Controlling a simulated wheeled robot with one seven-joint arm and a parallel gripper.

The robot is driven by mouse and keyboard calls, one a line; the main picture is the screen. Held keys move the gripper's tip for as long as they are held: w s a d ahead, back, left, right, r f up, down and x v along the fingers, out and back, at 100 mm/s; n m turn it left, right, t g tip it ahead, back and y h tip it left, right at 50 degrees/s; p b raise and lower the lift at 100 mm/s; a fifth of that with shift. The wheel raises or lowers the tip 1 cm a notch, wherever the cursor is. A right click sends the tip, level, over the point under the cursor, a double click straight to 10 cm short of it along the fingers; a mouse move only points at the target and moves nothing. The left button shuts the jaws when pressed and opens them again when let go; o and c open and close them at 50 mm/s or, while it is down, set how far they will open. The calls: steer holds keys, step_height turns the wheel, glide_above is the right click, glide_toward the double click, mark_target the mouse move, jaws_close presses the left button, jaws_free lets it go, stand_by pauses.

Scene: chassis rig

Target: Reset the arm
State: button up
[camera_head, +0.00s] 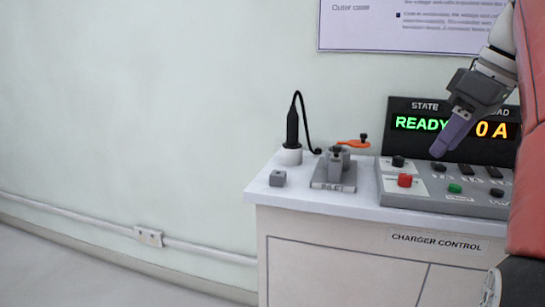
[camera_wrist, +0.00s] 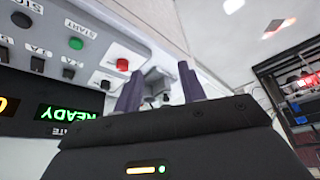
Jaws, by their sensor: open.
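My gripper (camera_head: 445,147) hangs above the charger control panel (camera_head: 372,185) on the right of the head view, with its purple fingers pointing down and left. In the wrist view my gripper (camera_wrist: 160,85) shows two purple fingers spread apart with nothing held between them. The fingers partly cover the grey clamp fixture (camera_wrist: 157,75) beyond them. A red button (camera_head: 404,180) and a green button (camera_head: 454,188) sit on the panel. The display (camera_head: 421,123) reads READY in green and 0 A in orange; my gripper hides part of it.
A black handheld tool with a cable (camera_head: 292,128) stands in a white holder (camera_head: 290,156). A small grey block (camera_head: 277,178) and a grey clamp fixture (camera_head: 335,170) with an orange lever (camera_head: 353,144) sit on the white cabinet top (camera_head: 300,192). The floor at left is clear.

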steer(key=s+a+f+m+h, duration=0.1)
steer(key=s+a+f, duration=0.3)
steer(key=f, duration=0.6)
steer(key=s+a+f+m+t+h, duration=0.1)
steer(key=s+a+f+m, duration=0.3)
steer(key=f, duration=0.6)
steer(key=s+a+f+m+t, duration=0.1)
steer(key=s+a+f, duration=0.3)
steer(key=f, duration=0.7)
steer(key=shift+s+a+m+h, duration=0.25)
steer(key=shift+s+m+h, duration=0.15)
steer(key=shift+s+m, duration=0.3)
